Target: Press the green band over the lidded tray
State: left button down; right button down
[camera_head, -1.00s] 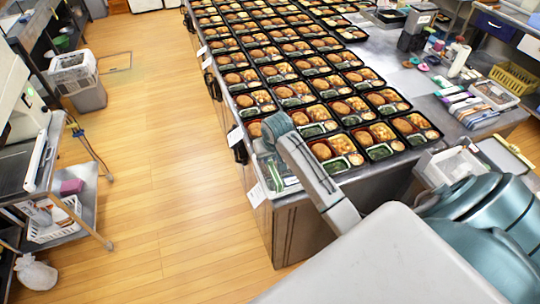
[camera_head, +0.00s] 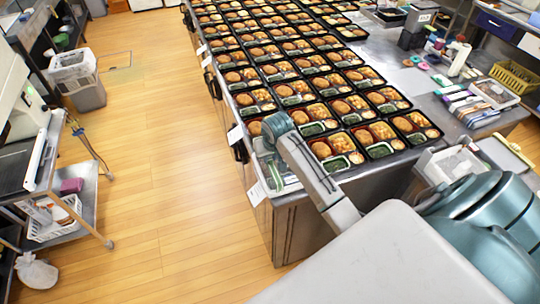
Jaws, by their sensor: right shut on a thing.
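The lidded tray (camera_head: 291,181) is at the near left corner of the steel table, mostly hidden behind my right forearm and wrist. The green band (camera_head: 274,178) shows only as a small green streak at this tray. My right gripper (camera_head: 268,165) is low over the tray, below the teal wrist, and is shut on the green band. Its fingertips are small and partly covered, so I cannot tell how far the band lies around the tray. My left gripper is not in view.
Several rows of filled black bento trays (camera_head: 380,151) cover the table, close beside my right forearm. A white bin (camera_head: 447,166) and stacked packets (camera_head: 467,108) stand at the right. The wooden floor (camera_head: 165,180) to the left is clear.

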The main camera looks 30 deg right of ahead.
jog(key=shift+f, duration=0.4)
dwell(0.3)
jog(key=shift+f, duration=1.35)
jog(key=shift+f, duration=0.1)
jog(key=c, duration=0.7)
grip_release()
jog(key=shift+r, duration=4)
